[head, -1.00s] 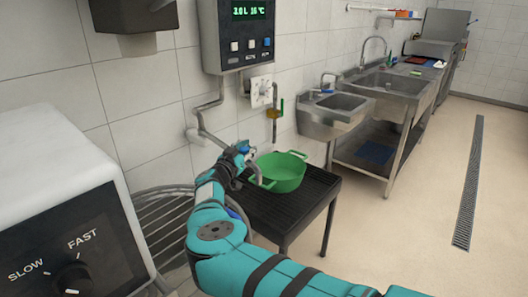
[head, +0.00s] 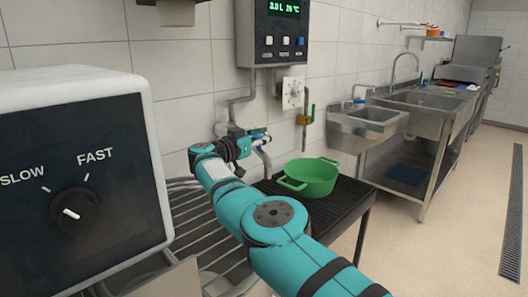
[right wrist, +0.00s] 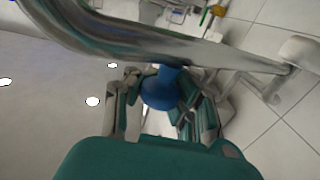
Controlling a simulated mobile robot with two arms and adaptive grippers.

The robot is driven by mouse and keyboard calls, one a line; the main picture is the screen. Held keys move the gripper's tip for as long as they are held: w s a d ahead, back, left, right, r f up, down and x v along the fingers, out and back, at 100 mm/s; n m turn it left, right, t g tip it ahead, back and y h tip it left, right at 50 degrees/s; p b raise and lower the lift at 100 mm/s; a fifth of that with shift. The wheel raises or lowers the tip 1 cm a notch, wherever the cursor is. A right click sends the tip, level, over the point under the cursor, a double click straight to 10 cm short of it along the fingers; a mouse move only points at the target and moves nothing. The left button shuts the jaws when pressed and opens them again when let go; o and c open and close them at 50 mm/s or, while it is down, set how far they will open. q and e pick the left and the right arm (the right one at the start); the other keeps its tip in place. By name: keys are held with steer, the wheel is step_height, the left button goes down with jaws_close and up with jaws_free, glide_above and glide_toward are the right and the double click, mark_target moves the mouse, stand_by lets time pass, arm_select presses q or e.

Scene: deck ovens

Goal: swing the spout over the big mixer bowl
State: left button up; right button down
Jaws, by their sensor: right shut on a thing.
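The metal spout (head: 264,158) comes off wall piping below the control box, and its end hangs left of the green pot. My right gripper (head: 258,136) is at the spout, left of and above the pot. In the right wrist view its fingers are closed around a blue grip (right wrist: 160,88), with the curved spout pipe (right wrist: 200,50) crossing above. The mixer (head: 75,170), with its SLOW/FAST dial, stands at left. Its wire guard (head: 190,205) shows behind my right arm; the bowl is mostly hidden. My left gripper is out of view.
The green pot (head: 312,178) stands on a black slatted stand (head: 345,205), close right of the spout. A control box (head: 275,35) and a brass valve (head: 304,120) are on the wall. Steel sinks (head: 368,122) stand further right. The floor at right is clear.

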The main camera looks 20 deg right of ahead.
steer(key=shift+s+f+b, duration=0.15)
steer(key=shift+f+b, duration=0.15)
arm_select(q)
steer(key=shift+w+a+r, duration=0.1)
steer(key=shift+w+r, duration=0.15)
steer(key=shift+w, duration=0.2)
arm_select(e)
steer(key=shift+f, duration=0.2)
steer(key=c, duration=1)
jaws_free()
steer(key=shift+s+r, duration=0.2)
steer(key=shift+s, duration=0.3)
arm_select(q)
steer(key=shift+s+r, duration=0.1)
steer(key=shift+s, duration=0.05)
arm_select(e)
steer(key=shift+w+a, duration=0.1)
steer(key=shift+w, duration=0.15)
steer(key=shift+r, duration=0.1)
